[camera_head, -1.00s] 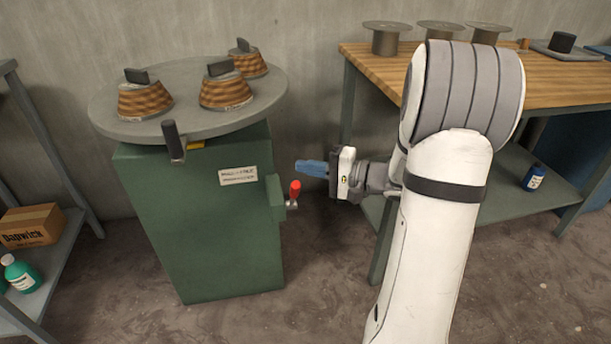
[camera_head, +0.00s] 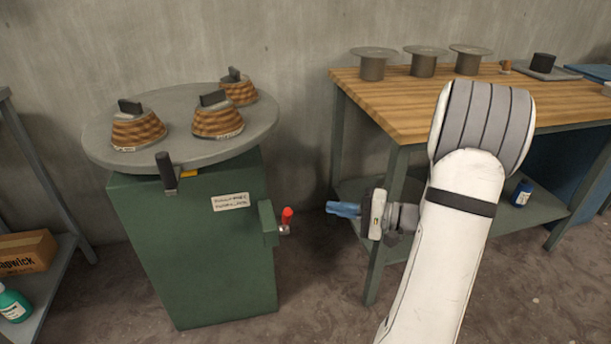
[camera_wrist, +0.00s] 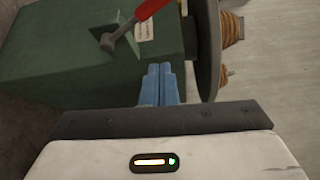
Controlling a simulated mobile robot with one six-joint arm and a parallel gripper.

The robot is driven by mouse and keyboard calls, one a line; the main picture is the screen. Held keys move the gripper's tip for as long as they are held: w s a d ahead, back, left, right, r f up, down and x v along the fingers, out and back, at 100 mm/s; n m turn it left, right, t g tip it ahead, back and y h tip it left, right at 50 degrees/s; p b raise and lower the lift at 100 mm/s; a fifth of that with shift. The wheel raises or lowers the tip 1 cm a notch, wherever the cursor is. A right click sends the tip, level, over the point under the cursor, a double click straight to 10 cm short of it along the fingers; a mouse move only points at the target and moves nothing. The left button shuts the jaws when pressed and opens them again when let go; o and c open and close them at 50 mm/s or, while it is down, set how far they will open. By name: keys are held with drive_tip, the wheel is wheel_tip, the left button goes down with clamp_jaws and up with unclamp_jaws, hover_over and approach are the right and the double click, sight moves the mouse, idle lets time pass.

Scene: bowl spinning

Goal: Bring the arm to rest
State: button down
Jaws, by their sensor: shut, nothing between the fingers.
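My gripper (camera_head: 343,209) is in the middle of the head view, right of the green cabinet and in front of the workbench leg. Its blue fingers are shut with nothing between them, and they point left. They also show close together in the wrist view (camera_wrist: 160,84). A gap separates them from the red-handled lever (camera_head: 287,217) on the cabinet's right side. The same lever shows at the top of the wrist view (camera_wrist: 150,8).
The green cabinet (camera_head: 200,265) carries a round grey turntable (camera_head: 180,160) with three brown ribbed pieces and a black handle on its edge. A wooden workbench (camera_head: 400,105) with three metal spools stands at right. A shelf (camera_head: 65,250) stands at left. Floor between cabinet and bench is open.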

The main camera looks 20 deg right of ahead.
drive_tip(key=s+a+r+n+g+h+p, duration=0.2)
drive_tip(key=s+a+r+g+p, duration=0.3)
drive_tip(key=a+r+p, duration=0.25)
drive_tip(key=s+a+r+n+g+h+p, duration=0.25)
drive_tip(key=s+a+r+g+p, duration=0.25)
drive_tip(key=a+r+p, duration=0.3)
drive_tip(key=s+d+r+n+t+h+p, duration=0.1)
drive_tip(key=s+r+n+h+p, duration=0.1)
drive_tip(key=r+p, duration=0.6)
drive_tip(key=s+d+r+n+h+p, duration=0.1)
drive_tip(key=s+r+h+p, duration=0.4)
drive_tip(key=r, duration=0.7)
drive_tip(key=n+h+p, duration=0.1)
drive_tip(key=h+p, duration=0.1)
drive_tip(key=p, duration=0.2)
drive_tip(key=shift+d+r+t, duration=0.2)
drive_tip(key=shift+r+t, duration=0.2)
